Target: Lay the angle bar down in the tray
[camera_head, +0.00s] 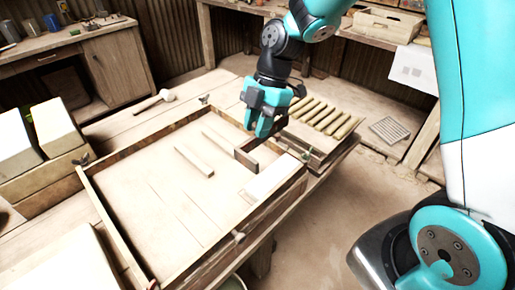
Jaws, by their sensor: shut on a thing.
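My gripper (261,134) points down over the right part of the tray, shut on the angle bar. The angle bar (246,158) looks like a brown L-shaped piece just below the fingers; its upper part is hidden by them. I cannot tell whether it touches the tray floor. The tray (150,222) is a wide, shallow wooden frame with a pale floor. Two pale strips, one (194,162) nearer the middle and one (218,142) farther back, lie in it left of the bar. A whitish block (271,178) lies near the right wall.
A rack of several yellowish rods (322,115) stands right of the tray. Pale blocks (52,127) on a wooden base stand at the left, and a mallet (160,98) lies behind the tray. The tray's left and front floor is clear apart from thin lines.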

